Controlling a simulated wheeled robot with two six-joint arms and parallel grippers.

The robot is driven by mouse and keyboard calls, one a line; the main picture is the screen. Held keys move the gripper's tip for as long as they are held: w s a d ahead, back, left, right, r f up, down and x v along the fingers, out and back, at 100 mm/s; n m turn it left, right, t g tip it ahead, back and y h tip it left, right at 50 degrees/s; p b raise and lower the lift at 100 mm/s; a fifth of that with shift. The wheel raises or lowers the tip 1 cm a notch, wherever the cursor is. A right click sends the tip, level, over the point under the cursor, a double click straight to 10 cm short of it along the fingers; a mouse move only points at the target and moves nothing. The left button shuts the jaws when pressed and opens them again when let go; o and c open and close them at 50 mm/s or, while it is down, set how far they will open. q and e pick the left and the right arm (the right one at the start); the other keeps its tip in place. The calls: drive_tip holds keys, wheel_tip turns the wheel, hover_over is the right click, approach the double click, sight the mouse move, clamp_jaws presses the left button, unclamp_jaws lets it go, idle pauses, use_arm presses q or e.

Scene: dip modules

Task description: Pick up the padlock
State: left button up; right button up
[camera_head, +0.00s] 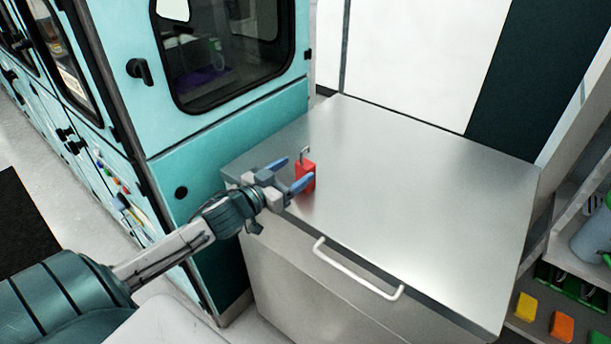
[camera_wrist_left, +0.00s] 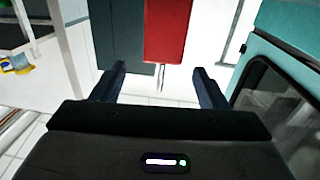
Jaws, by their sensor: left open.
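The red padlock (camera_head: 307,177) stands upright on the steel cabinet top, near its left front part, with its metal shackle pointing up. My left gripper (camera_head: 293,174) is open, with its blue fingertips close to the padlock in the head view. In the left wrist view the red padlock (camera_wrist_left: 167,32) shows at the top, its shackle hanging downward in that picture. The fingers of my left gripper (camera_wrist_left: 158,78) are spread apart there, with the padlock's shackle end between their lines. Nothing is held. I cannot tell whether a finger touches the padlock. My right gripper is not in view.
The steel cabinet top (camera_head: 430,170) is bare to the right of the padlock. A white handle (camera_head: 357,269) is on the cabinet's front. A teal machine with a window (camera_head: 225,50) rises behind on the left. Shelves with coloured items (camera_head: 562,326) stand at the right.

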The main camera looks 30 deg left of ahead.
sight(300, 166)
use_arm(q)
drive_tip(key=shift+w+d+f, duration=0.1)
drive_tip(key=shift+w+d, duration=0.05)
drive_tip(key=shift+w, duration=1.15)
drive_tip(key=shift+w+d+f, duration=0.1)
drive_tip(key=shift+w+d, duration=0.05)
drive_tip(key=shift+w, duration=1.1)
drive_tip(key=shift+c, duration=0.5)
drive_tip(key=c, duration=1)
